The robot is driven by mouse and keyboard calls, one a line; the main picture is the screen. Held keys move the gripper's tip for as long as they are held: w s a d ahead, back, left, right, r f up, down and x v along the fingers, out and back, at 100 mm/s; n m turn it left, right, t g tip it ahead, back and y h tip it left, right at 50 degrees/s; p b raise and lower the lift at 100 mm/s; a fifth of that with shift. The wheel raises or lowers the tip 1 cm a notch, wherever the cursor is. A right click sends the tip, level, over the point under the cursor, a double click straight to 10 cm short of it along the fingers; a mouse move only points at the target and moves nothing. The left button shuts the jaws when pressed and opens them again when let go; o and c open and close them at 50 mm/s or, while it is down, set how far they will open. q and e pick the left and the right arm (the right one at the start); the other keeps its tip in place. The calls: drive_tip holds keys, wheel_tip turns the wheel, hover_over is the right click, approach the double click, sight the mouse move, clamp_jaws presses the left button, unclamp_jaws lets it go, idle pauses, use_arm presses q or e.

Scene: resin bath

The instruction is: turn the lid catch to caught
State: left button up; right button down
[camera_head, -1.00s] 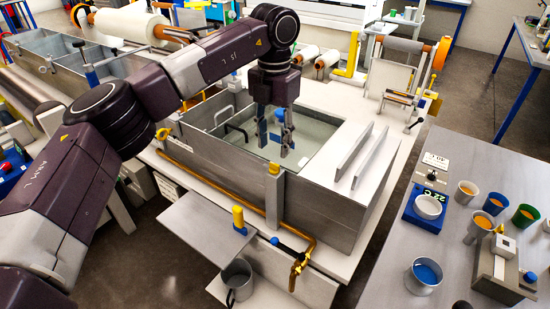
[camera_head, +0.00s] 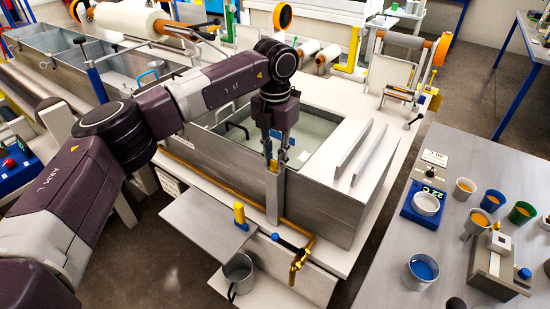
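The resin bath (camera_head: 215,166) is a grey metal tank with an open top and pale liquid (camera_head: 312,128) inside. A grey upright bracket (camera_head: 274,188) stands at the middle of its front wall. The small yellow lid catch at the bracket's top is mostly hidden by my fingers, so its turn position does not show. My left gripper (camera_head: 275,154) points down at the bracket's top, its fingertips at the catch. I cannot tell whether they touch or grip it. My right gripper is not in view.
A brass pipe with a valve (camera_head: 300,257) runs along the bath's front. A grey mug (camera_head: 238,272) stands on a low shelf below. Two upright plates (camera_head: 362,157) stand on the bath's right side. The right bench holds several cups and a blue scale (camera_head: 423,206).

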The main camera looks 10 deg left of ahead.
use_arm(q)
clamp_jaws()
drive_tip(key=shift+m, duration=0.3)
drive_tip(key=m+b, duration=0.1)
drive_tip(key=m, duration=0.2)
drive_tip(key=shift+b, duration=0.4)
drive_tip(key=m+b, duration=0.1)
drive_tip(key=m, duration=0.4)
drive_tip(key=shift+m, duration=0.4)
drive_tip(key=m, duration=0.3)
drive_tip(key=shift+w+r+m, duration=0.1)
drive_tip(key=shift+m, duration=2.1)
drive_tip(key=o, duration=0.8)
unclamp_jaws()
